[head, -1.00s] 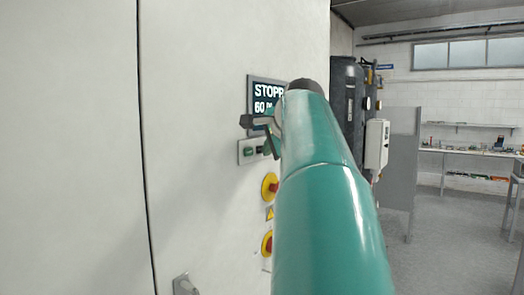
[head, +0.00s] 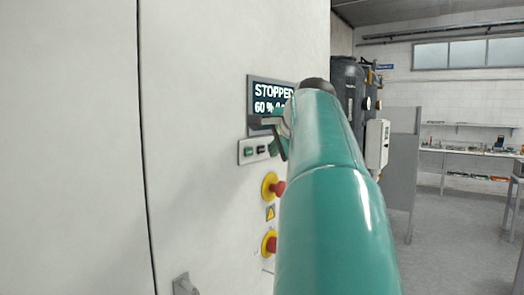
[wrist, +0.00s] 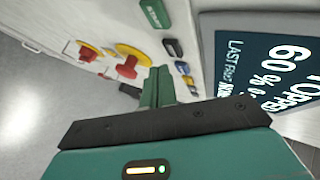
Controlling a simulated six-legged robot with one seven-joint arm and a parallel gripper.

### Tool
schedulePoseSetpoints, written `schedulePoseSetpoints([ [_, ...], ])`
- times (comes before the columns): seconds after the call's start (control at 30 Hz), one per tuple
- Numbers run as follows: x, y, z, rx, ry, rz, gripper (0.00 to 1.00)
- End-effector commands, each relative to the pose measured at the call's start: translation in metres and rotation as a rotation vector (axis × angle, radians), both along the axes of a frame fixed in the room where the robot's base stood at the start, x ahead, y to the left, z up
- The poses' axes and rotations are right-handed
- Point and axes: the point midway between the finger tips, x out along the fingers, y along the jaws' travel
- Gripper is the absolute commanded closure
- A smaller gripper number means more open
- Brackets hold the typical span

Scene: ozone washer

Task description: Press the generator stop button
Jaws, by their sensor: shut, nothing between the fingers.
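The control panel's row of small buttons (head: 261,149) is below a dark display (head: 264,92) that reads STOPPED and 60 %. The left button is green and the one beside it is dark; my arm partly hides the right end. I cannot read which is the stop button. My gripper (head: 281,152) is shut and empty, just right of the visible buttons and partly behind my arm. In the wrist view my shut teal fingertips (wrist: 160,70) are near several dark buttons (wrist: 181,67), with no clear contact. The display (wrist: 265,65) is at the right there.
Two red emergency knobs on yellow collars (head: 270,187) (head: 268,244) stick out below the buttons, with a yellow warning sign (head: 270,213) between them. A cabinet handle (head: 184,285) is at lower left. A grey partition (head: 403,150) and open floor lie right.

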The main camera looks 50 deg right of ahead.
Motion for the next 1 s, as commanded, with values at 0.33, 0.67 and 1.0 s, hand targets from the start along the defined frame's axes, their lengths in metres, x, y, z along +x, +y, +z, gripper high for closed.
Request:
schedulePoseSetpoints([
  [0.33,-0.032,-0.003,0.000,0.000,0.000,-0.002,1.00],
  [0.67,-0.044,-0.004,0.000,0.000,-0.001,0.000,1.00],
  [1.0,-0.044,-0.004,0.000,0.000,-0.001,0.000,1.00],
])
